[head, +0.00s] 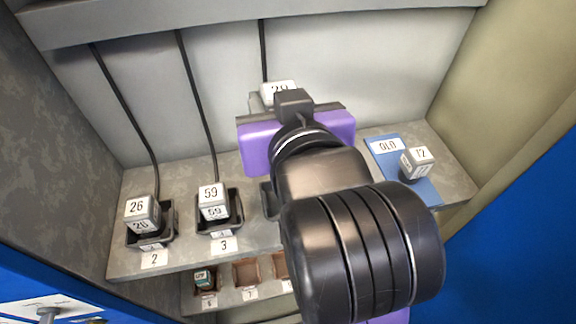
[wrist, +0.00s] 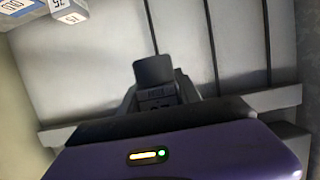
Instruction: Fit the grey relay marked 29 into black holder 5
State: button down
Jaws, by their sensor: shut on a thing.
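The grey relay marked 29 (head: 278,88) is held up in front of the back wall, above the shelf; its number is partly covered by my arm. My gripper (head: 290,100) is shut on it, with the fingertips mostly hidden behind the wrist in the head view. In the wrist view, the relay (wrist: 153,70) is a dark grey block between the fingers (wrist: 157,97). A black holder (head: 270,198) to the right of holder 3 shows only its left edge; my arm hides the rest and any label, so I cannot confirm that it is holder 5.
Relay 26 (head: 143,213) sits in holder 2 (head: 168,233), and relay 59 (head: 213,202) in holder 3 (head: 236,222). A blue OLD mat (head: 384,162) bears another grey relay (head: 416,163). Small brown sockets (head: 246,272) line a lower ledge. Black cables (head: 197,105) run down the wall.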

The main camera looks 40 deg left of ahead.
notch_tip(320, 180, down, 17)
jog(key=shift+d+b, duration=0.1)
jog(key=shift+b, duration=0.45)
jog(key=shift+f+b, duration=0.3)
jog(key=shift+f, duration=0.55)
jog(key=c, duration=0.9)
grip_release()
jog(key=shift+f, duration=0.2)
jog(key=shift+o, duration=0.2)
jog(key=shift+s+r, duration=0.1)
jog(key=shift+r, duration=0.15)
jog(key=r+v, duration=0.1)
jog(key=v, duration=1.1)
jog(key=shift+r+p, duration=0.3)
jog(key=shift+p, duration=0.15)
